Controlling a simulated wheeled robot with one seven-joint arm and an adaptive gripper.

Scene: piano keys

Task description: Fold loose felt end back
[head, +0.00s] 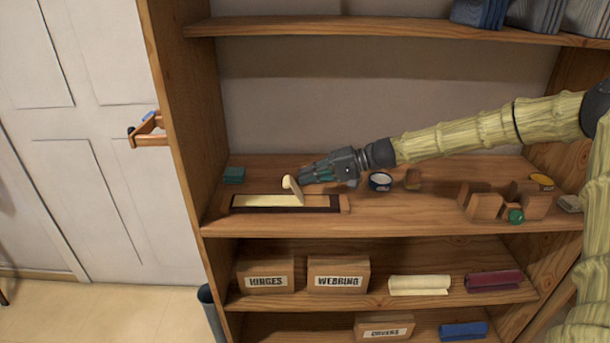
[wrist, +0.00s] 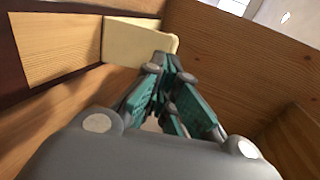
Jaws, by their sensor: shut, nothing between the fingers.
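A pale cream felt strip (head: 258,201) lies in a dark-edged wooden frame (head: 322,210) on the middle shelf. Its loose end (head: 293,190) stands up from the strip near the right part of the frame, its top curling left. In the wrist view the loose end (wrist: 138,42) shows as a cream flap just beyond the fingertips. My gripper (head: 304,177) is shut and empty, right beside the raised end on its right. In the wrist view its green-padded fingers (wrist: 168,66) meet near the flap's right edge; whether they touch it I cannot tell.
A green block (head: 234,174) sits behind the frame's left end. A round tin (head: 380,181) and a small wooden piece (head: 413,179) stand to the right, with wooden blocks (head: 482,202) and a green round item (head: 516,216) farther right. The upper shelf (head: 330,27) is overhead.

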